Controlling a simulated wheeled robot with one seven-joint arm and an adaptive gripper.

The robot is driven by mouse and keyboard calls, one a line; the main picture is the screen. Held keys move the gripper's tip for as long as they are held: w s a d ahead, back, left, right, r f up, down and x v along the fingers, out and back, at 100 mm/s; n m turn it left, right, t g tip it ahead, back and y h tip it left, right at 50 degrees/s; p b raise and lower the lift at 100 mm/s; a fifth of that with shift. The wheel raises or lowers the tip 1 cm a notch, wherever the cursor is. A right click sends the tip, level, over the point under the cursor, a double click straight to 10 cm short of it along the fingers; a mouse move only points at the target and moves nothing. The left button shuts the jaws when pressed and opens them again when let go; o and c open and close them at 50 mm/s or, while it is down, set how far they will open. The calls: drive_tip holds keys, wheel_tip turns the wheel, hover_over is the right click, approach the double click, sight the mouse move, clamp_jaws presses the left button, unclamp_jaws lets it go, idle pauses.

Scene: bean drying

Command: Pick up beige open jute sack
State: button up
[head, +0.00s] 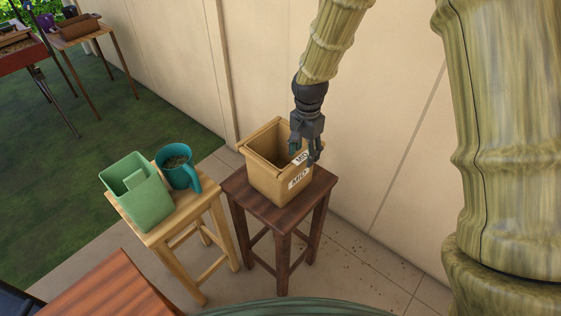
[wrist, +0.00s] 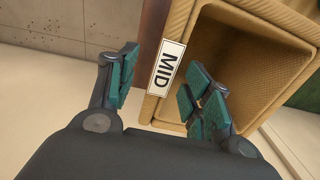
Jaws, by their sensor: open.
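The beige open jute sack (head: 264,172) is box-shaped, with an open top and white labels reading MID. It stands upright on a dark wooden stool (head: 236,187). My gripper (head: 305,155) is at the sack's right side, pointing down over its rim. In the wrist view the sack (wrist: 253,22) fills the upper right. My gripper (wrist: 165,95) is open there, with one finger outside the labelled wall and the other over the sack's opening. The labelled wall lies between the fingers. Whether either finger touches it I cannot tell.
A light wooden stool (head: 185,229) stands to the left, holding a green container (head: 150,205) and a teal mug (head: 181,176). A beige wall (head: 400,110) rises close behind. A reddish wooden surface (head: 110,290) is at the front left. Small specks lie on the paving at right.

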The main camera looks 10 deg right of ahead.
sight(302, 157)
drive_tip(key=f, duration=0.1)
drive_tip(key=f+p, duration=0.1)
drive_tip(key=f, duration=0.1)
drive_tip(key=shift+w+a, duration=0.15)
drive_tip(key=shift+w, duration=0.15)
drive_tip(key=shift+s+f, duration=0.15)
drive_tip(key=shift+f, duration=0.35)
clamp_jaws()
